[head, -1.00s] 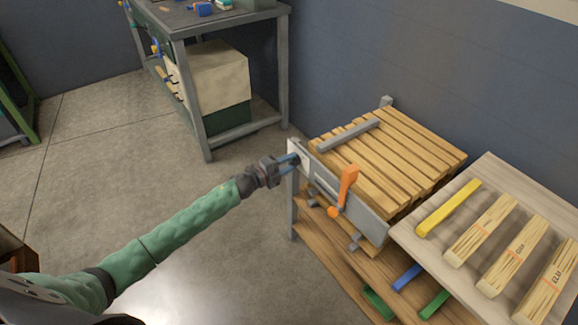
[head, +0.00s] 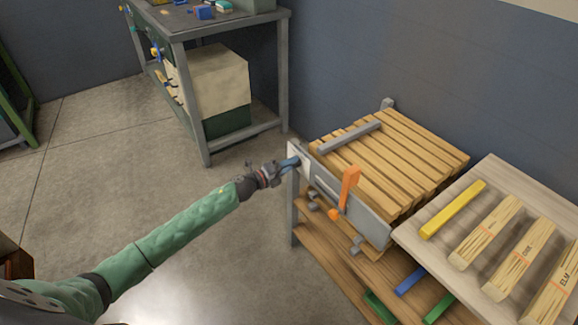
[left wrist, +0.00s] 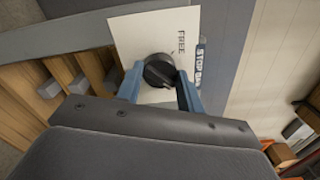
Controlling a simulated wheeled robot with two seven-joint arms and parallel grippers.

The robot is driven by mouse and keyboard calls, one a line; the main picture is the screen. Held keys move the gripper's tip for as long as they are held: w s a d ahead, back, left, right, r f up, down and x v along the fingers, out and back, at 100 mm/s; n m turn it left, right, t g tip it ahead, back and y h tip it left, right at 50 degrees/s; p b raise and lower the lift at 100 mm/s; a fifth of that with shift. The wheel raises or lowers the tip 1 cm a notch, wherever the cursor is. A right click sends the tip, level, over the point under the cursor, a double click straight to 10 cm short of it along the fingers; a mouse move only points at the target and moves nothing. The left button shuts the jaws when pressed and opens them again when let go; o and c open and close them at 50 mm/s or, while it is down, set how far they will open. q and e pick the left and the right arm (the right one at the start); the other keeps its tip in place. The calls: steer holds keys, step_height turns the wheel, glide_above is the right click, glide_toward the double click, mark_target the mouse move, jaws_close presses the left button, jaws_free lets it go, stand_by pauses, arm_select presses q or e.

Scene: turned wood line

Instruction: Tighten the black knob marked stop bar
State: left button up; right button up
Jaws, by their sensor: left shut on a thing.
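The black knob (left wrist: 158,71) sits on a white plate (left wrist: 130,32) with the words FREE and STOP BAR, the second partly covered. In the left wrist view my left gripper (left wrist: 160,88) has its blue fingers on both sides of the knob, shut on it. In the head view my left gripper (head: 293,161) is at the near left corner of the slatted wooden table, and its fingers hide the knob there. The grey stop bar (head: 350,137) lies across the slats. My right gripper is not in view.
An orange crank handle (head: 348,184) stands out from the table's grey front panel (head: 372,217), right of my gripper. A pale board (head: 480,250) with a yellow bar and several wood blocks is at the right.

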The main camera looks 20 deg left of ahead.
arm_select(q)
steer(key=shift+d+f, duration=0.1)
steer(key=shift+f, duration=0.05)
steer(key=o, duration=1)
steer(key=v, duration=0.8)
steer(key=shift+b, duration=0.4)
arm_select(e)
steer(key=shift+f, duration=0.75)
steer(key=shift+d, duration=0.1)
